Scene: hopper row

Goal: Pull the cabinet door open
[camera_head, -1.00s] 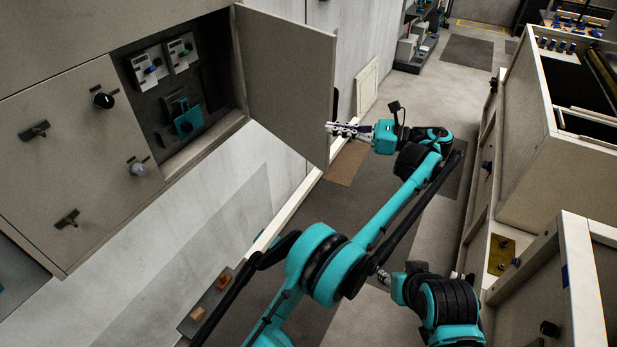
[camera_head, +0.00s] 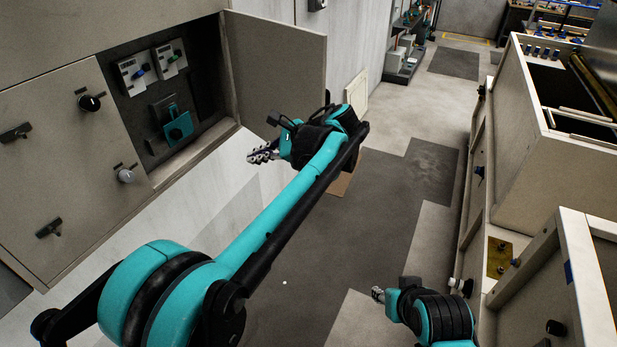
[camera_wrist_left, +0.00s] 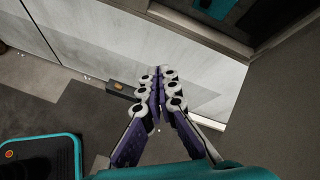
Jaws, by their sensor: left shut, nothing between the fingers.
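The cabinet door (camera_head: 275,65), a plain grey panel, stands swung out on the right side of the cabinet opening (camera_head: 205,75). My left arm hides its lower outer part. My left gripper (camera_head: 250,156) is shut and empty, below the door and to the right of the opening, apart from the panel as far as I can tell. In the left wrist view its closed fingers (camera_wrist_left: 157,75) point towards the pale wall, with the door's grey face (camera_wrist_left: 285,110) at the right. My right gripper (camera_head: 377,294) is low over the floor; its jaws are too small to read.
Inside the opening are switch modules and a teal device (camera_head: 178,125). Black knobs (camera_head: 89,102) and handles sit on the panel to the left. Beige machine cabinets (camera_head: 560,180) stand at the right. The grey floor (camera_head: 400,190) between is mostly clear.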

